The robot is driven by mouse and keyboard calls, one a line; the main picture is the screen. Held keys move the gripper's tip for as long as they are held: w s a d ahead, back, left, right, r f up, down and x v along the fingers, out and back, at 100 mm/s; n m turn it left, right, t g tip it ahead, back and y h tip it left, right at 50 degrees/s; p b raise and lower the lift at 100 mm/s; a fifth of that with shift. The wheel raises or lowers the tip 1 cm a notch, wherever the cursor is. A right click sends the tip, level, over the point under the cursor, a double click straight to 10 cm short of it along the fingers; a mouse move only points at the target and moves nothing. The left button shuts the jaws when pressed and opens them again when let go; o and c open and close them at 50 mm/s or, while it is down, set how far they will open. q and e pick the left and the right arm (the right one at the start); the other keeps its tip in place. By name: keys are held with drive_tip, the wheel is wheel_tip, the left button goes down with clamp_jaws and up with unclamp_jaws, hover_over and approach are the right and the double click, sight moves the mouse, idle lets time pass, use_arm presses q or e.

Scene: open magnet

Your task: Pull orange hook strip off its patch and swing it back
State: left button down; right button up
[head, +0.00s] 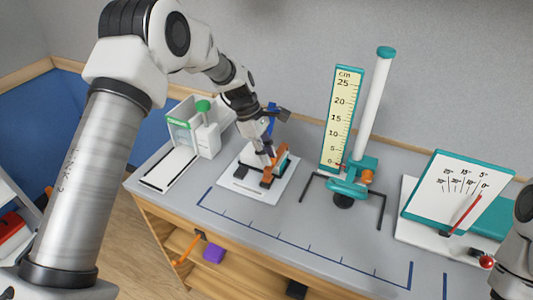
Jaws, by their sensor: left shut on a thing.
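A white base plate (241,201) sits on the grey table and carries small dark, blue and teal parts. The orange hook strip (281,152) shows on it beside my gripper, with another orange part (266,179) just below. My left gripper (267,158) reaches down over the plate and is shut on the orange strip. The fingers and arm hide part of the strip. Whether the strip still touches its patch cannot be told at this size. My right gripper is not in view; only a piece of my right arm shows at the right edge.
A white-and-green device (204,133) stands left of the plate. To the right are a centimetre scale (342,120), a white post (374,105) with a teal base, and an angle board (459,193).

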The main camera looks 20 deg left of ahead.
use_arm(q)
drive_tip(key=shift+w+r+p, duration=0.4)
drive_tip(key=shift+r+p, duration=0.2)
drive_tip(key=shift+r, duration=0.1)
drive_tip(key=w+r+p, duration=0.2)
drive_tip(key=p, duration=0.1)
drive_tip(key=shift+w+r+p, duration=0.2)
drive_tip(key=shift+r+p, duration=0.05)
drive_tip(key=shift+p, duration=0.05)
drive_tip(key=shift+w+r+p, duration=0.3)
drive_tip(key=shift+w+p, duration=0.2)
drive_tip(key=shift+w, duration=0.15)
drive_tip(key=shift+w+d+r+p, duration=0.1)
drive_tip(key=shift+w+r+p, duration=0.15)
drive_tip(key=shift+w, duration=0.25)
drive_tip(key=shift+w+r+p, duration=0.1)
drive_tip(key=shift+w+p, duration=0.1)
drive_tip(key=shift+w, duration=0.25)
drive_tip(key=shift+f, duration=0.15)
drive_tip(key=c, duration=1.1)
unclamp_jaws()
drive_tip(key=shift+o, duration=0.2)
drive_tip(key=shift+w+f, duration=0.2)
drive_tip(key=shift+w, duration=0.2)
drive_tip(key=shift+s+r, duration=0.1)
